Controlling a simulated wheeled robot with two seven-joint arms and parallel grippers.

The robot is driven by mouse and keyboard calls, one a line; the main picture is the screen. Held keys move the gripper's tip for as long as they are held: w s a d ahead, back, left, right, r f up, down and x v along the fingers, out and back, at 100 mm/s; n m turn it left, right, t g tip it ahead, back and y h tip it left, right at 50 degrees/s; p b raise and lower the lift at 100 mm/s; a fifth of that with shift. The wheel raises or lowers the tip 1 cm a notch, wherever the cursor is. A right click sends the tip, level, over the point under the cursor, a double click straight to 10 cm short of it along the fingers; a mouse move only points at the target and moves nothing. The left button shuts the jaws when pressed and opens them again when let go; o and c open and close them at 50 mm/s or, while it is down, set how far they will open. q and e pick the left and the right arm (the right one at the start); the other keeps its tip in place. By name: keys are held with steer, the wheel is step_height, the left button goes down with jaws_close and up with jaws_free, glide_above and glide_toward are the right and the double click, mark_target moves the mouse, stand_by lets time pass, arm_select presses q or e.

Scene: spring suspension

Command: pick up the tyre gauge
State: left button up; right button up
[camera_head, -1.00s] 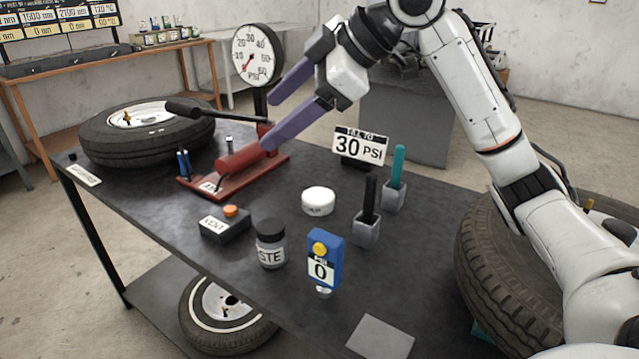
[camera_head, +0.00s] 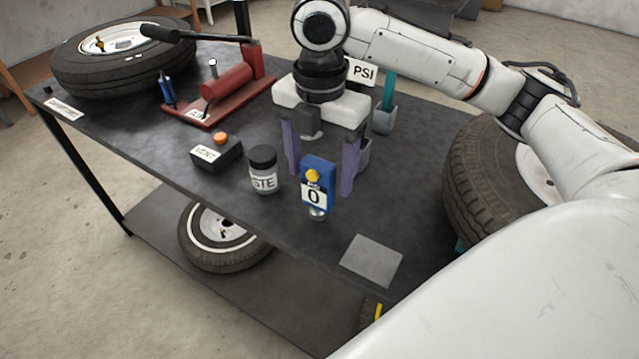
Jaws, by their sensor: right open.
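The tyre gauge (camera_head: 317,188) is a small blue upright unit with a yellow button, a white display reading 0 and a metal tip at its bottom. It stands near the front edge of the dark table (camera_head: 215,198). My right gripper (camera_head: 320,183) points down over it from above. Its two purple fingers are open, one to the left of the gauge and one to the right. The fingers appear slightly behind the gauge, and I cannot tell whether they touch it. My left gripper is not in view.
A labelled jar (camera_head: 264,170) stands close left of the gauge. Further left are a VENT box (camera_head: 215,153) with an orange button and a red pump (camera_head: 225,92). A teal-handled tool (camera_head: 389,88) stands behind right. A flat grey plate (camera_head: 371,260) lies front right.

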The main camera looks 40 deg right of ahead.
mark_target(319, 195)
steer(key=f, duration=0.7)
steer(key=shift+w+d+f, duration=0.1)
steer(key=shift+w, duration=0.15)
steer(key=c, duration=1.2)
